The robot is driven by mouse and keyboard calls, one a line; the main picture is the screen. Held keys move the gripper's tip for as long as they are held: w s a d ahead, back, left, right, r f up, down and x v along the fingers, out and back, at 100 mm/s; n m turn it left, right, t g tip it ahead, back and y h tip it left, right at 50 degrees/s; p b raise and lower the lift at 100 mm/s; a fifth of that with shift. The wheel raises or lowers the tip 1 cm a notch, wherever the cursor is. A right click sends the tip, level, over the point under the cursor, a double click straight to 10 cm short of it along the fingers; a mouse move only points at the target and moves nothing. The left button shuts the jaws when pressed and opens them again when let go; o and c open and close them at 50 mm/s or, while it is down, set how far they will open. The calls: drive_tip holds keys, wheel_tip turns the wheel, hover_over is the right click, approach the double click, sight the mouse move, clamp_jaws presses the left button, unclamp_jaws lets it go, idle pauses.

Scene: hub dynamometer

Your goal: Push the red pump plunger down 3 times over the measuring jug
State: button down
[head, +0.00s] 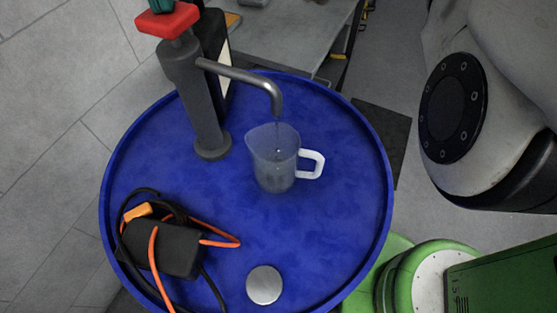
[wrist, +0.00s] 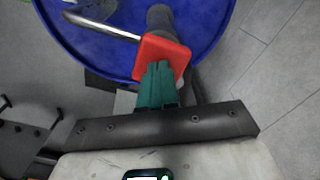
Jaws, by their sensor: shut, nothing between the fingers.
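The red pump plunger (head: 168,20) tops a grey upright pump (head: 195,95) at the back left of a round blue drum top. The pump's metal spout (head: 245,75) reaches right and bends down over the clear measuring jug (head: 274,160), which has a white handle. A thin streak shows below the spout tip. My gripper shows as green fingertips at the plunger's top in the head view (head: 160,5). In the wrist view my gripper (wrist: 158,72) is shut and empty, its fingertips over the red plunger (wrist: 165,52). I cannot tell whether they touch it.
A black box with orange and black cables (head: 170,248) lies at the front left of the blue top (head: 330,225). A silver round cap (head: 264,285) lies at its front. A grey table (head: 290,35) stands behind. The blue top's right side is clear.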

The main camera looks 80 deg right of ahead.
drive_tip(key=shift+f+b, duration=0.35)
drive_tip(key=shift+f, duration=0.7)
drive_tip(key=shift+r, duration=0.1)
idle(0.3)
drive_tip(key=shift+r+p, duration=3.5)
drive_tip(key=shift+p, duration=0.05)
drive_tip(key=shift+f, duration=0.25)
